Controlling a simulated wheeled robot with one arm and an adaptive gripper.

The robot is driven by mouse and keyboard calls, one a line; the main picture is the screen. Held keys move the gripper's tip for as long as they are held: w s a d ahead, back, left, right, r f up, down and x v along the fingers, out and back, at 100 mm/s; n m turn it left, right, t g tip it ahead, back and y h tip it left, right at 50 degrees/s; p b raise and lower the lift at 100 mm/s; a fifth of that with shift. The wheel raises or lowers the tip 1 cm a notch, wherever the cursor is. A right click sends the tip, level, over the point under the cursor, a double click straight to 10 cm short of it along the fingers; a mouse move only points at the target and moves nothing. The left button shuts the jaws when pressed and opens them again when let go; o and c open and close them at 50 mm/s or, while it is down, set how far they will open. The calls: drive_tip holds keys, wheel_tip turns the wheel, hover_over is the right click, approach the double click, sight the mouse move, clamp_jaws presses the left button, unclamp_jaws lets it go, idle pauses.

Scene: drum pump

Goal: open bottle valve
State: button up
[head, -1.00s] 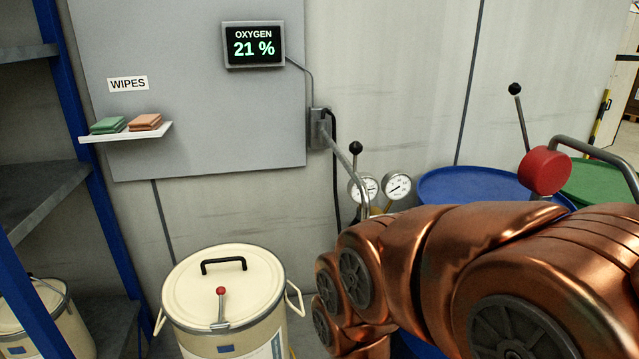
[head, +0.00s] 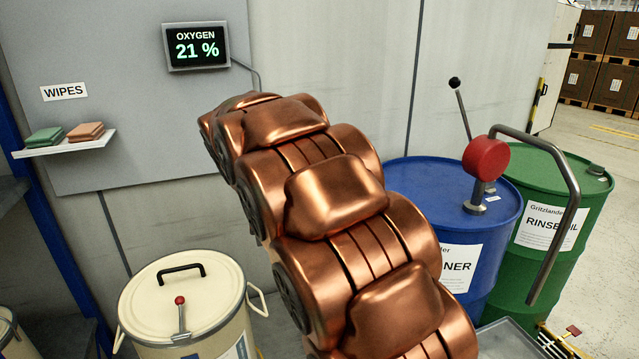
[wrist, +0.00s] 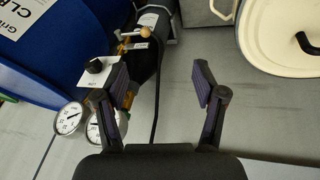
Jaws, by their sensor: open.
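In the wrist view my gripper (wrist: 160,82) is open and empty, with its two fingers spread wide apart. Beyond the left finger is brass fitting work (wrist: 124,40) with a small tan ball-ended part (wrist: 146,32), beside a dark cylinder that looks like the bottle. A black knob (wrist: 95,66) sits on a white plate near the left finger. Two round gauges show there, one clear (wrist: 69,118) and one partly behind the left finger. I cannot tell which part is the bottle valve. In the head view my copper arm hides the gauges and my gripper.
A blue drum (head: 400,185) with a red-headed pump (head: 486,158) and bent pipe stands right of my arm. A green drum (head: 570,190) is beside it. A cream lidded bin (head: 185,295) stands at left. A wipes shelf (head: 65,146) and oxygen display (head: 196,46) are on the wall.

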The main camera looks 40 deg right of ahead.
drive_tip(key=w+d+m+t+h, duration=0.1)
drive_tip(key=w+d+h, duration=0.3)
drive_tip(key=w, duration=0.8)
drive_tip(key=shift+w+d+f+m+g+h+b, duration=0.35)
drive_tip(key=shift+w+d+m+g+h+b, duration=0.5)
drive_tip(key=shift+d+m+h, duration=1.35)
drive_tip(key=shift+w+d+f+m+g+h+b, duration=0.4)
drive_tip(key=shift+w+d+m+g+h+b, duration=0.5)
drive_tip(key=shift+d+m, duration=2.4)
drive_tip(key=shift+w+d+f+m+g+h+b, duration=0.45)
drive_tip(key=shift+d+m+g+h+b, duration=1.15)
drive_tip(key=shift+d, duration=2.5)
drive_tip(key=shift+w+r+t+h+p, duration=0.1)
drive_tip(key=shift+t+h+p, duration=0.2)
drive_tip(key=shift+t+p, duration=0.2)
drive_tip(key=shift+c, duration=0.4)
drive_tip(key=shift+n, duration=0.3)
drive_tip(key=c, duration=1.1)
drive_tip(key=shift+g, duration=0.25)
